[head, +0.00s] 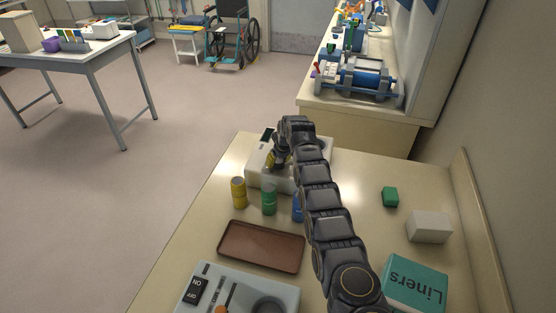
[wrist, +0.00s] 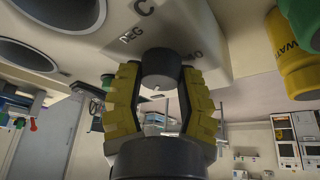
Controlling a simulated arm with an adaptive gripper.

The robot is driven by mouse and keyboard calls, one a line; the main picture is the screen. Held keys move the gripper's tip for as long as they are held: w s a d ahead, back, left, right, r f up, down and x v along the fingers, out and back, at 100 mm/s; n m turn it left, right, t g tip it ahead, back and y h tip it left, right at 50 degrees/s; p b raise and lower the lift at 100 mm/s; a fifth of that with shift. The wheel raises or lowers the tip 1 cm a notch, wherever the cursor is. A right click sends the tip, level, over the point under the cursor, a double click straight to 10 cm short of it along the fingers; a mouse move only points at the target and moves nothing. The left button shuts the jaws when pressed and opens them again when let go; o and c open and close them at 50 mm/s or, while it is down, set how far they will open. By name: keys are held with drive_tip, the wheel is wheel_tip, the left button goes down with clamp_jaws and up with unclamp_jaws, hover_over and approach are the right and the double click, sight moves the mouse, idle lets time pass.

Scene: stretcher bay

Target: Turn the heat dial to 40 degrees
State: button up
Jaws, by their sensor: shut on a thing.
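The heat dial (wrist: 161,68) is a dark round knob on a pale device (head: 264,178), beside printed "DEG C" letters. In the wrist view my gripper (wrist: 159,75) has its yellow ribbed fingers on both sides of the dial, shut on it. A partly readable number stands by the dial; its pointer setting cannot be told. In the head view my gripper (head: 279,160) is over the device and the dial is hidden by the gripper.
Yellow (head: 238,192), green (head: 269,199) and partly hidden blue (head: 297,207) cans stand in front of the device. A brown tray (head: 261,246), a switch box (head: 232,292), a Liners box (head: 414,286), a white box (head: 429,227) and a green block (head: 390,196) share the table.

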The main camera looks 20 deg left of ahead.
drive_tip(key=shift+s+a+f+n, duration=0.1)
drive_tip(key=shift+n, duration=0.3)
drive_tip(key=o, duration=1.1)
drive_tip(key=shift+o, duration=0.2)
drive_tip(key=shift+r, duration=0.25)
drive_tip(key=shift+d+r, duration=0.2)
drive_tip(key=shift+r, duration=0.35)
drive_tip(key=shift+v, duration=0.8)
drive_tip(key=v, duration=0.9)
drive_tip(key=shift+d, duration=0.2)
drive_tip(key=shift+f, duration=0.15)
